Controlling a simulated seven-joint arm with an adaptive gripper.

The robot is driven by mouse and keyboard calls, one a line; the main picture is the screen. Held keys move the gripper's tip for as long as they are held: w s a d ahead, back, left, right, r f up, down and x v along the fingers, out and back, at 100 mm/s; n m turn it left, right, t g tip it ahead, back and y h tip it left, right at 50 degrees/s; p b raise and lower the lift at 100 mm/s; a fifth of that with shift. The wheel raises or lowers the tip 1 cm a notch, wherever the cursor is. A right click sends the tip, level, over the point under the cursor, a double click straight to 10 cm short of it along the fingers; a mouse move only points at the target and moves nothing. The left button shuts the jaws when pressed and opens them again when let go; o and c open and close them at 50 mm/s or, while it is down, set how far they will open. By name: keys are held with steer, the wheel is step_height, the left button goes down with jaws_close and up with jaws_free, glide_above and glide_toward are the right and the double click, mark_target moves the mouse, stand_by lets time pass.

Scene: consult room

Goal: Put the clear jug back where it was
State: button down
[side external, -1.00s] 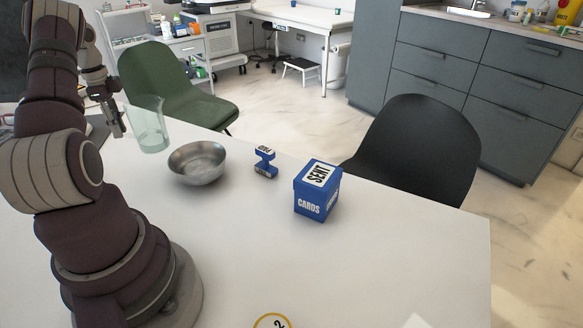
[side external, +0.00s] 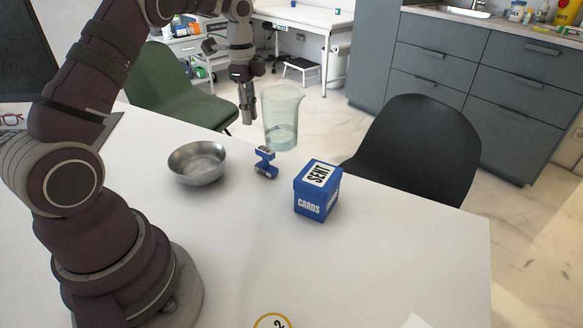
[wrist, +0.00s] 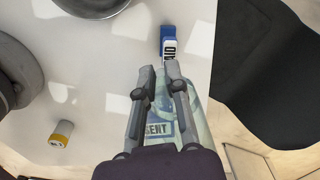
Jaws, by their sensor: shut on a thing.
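The clear jug (side external: 281,122), pale green-tinted with a spout, is held upright, apparently above the table's far edge. It shows partly in the wrist view (wrist: 203,117), behind my fingers. My gripper (side external: 249,117) is at the jug's left side in the side view and is shut on it. In the wrist view my fingers (wrist: 162,82) point toward the blue stamp. The fingers and wrist hide much of the jug there.
A metal bowl (side external: 196,165), a blue stamp (side external: 265,164) and a blue card box (side external: 317,201) stand on the white table (side external: 395,245). A black chair (side external: 415,150) and a green chair (side external: 178,90) stand beyond it. The table's right part is mostly clear.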

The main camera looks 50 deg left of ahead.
steer(key=d+m, duration=0.1)
steer(key=d, duration=0.3)
steer(key=w+d+m, duration=0.1)
steer(key=d, duration=0.4)
steer(key=d+m, duration=0.1)
steer(key=d, duration=0.4)
steer(key=shift+w+r, duration=0.25)
steer(key=shift+w, duration=0.1)
steer(key=s+d+m, duration=0.3)
steer(key=s+d, duration=0.1)
steer(key=d, duration=0.7)
steer(key=f, duration=0.9)
steer(key=shift+d+f, duration=0.2)
steer(key=shift+f, duration=0.1)
steer(key=c, duration=1.6)
jaws_free()
steer(key=o, duration=0.4)
steer(key=shift+o, duration=0.2)
